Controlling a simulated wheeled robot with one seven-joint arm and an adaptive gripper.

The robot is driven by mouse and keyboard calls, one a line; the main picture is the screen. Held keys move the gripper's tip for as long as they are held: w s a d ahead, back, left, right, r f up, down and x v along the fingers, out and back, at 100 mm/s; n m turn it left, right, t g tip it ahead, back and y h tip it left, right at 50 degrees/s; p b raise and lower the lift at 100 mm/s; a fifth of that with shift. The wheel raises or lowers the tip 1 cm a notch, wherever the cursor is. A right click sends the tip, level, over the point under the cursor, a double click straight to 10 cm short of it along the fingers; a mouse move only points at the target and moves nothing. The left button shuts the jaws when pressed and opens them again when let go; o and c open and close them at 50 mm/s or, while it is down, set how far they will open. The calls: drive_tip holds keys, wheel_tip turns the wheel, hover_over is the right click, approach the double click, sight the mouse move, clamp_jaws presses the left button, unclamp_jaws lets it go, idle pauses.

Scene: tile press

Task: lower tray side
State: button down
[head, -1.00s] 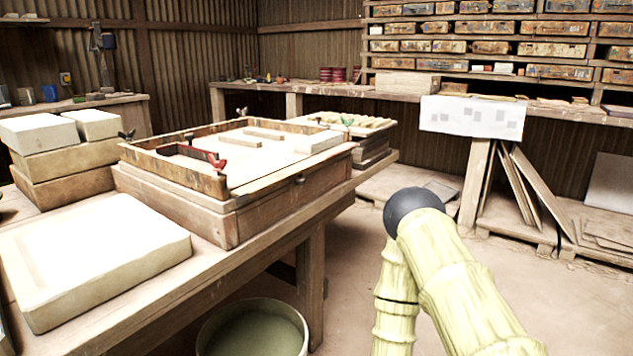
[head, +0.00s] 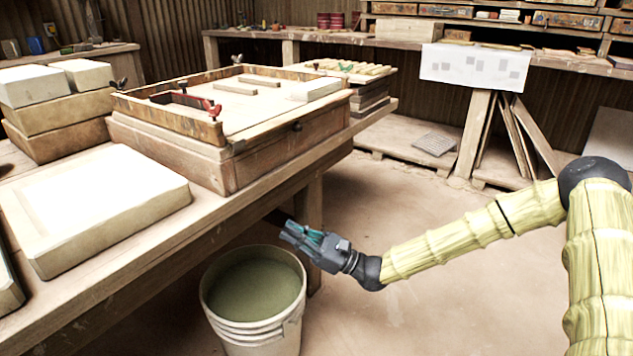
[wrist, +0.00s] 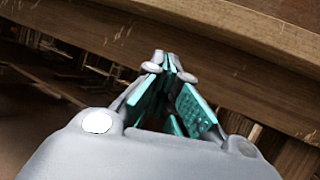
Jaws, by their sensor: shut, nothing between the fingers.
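A square wooden tray (head: 220,132) stands on the workbench at centre left, its low rim around a pale flat bed. A red-and-black clamp (head: 186,100) sits at its front left side. Two thin wooden strips and a pale block lie inside. My gripper (head: 290,232) is to the right of the bench's front edge, below the bench top and just above the bucket's right rim. It is apart from the tray. In the wrist view its teal-padded fingers (wrist: 172,68) come together at the tips with nothing between them, and the bench's wooden edge fills the background.
A white bucket (head: 254,335) of greenish liquid stands on the floor below my gripper. A pale plaster slab (head: 100,200) lies on the bench front left, with stacked blocks (head: 50,110) behind it.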

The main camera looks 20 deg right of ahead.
drive_tip(key=w+d+r+m+t+h, duration=0.2)
drive_tip(key=w+d+r+m+t, duration=0.1)
drive_tip(key=d+r+t, duration=0.3)
drive_tip(key=w+d+r+m+t+h, duration=0.1)
drive_tip(key=w+d+r+m+t, duration=0.2)
drive_tip(key=d, duration=0.5)
drive_tip(key=shift+t, duration=0.3)
drive_tip(key=shift+w+a+r+b, duration=0.8)
drive_tip(key=shift+r+b, duration=0.05)
drive_tip(key=shift+r, duration=1.2)
drive_tip(key=shift+w+a+r+b, duration=0.75)
drive_tip(key=shift+w+r+b, duration=0.05)
drive_tip(key=shift+r, duration=1.3)
drive_tip(key=shift+w+a+r+b, duration=0.8)
drive_tip(key=shift+r+b, duration=0.05)
drive_tip(key=shift+r, duration=1.2)
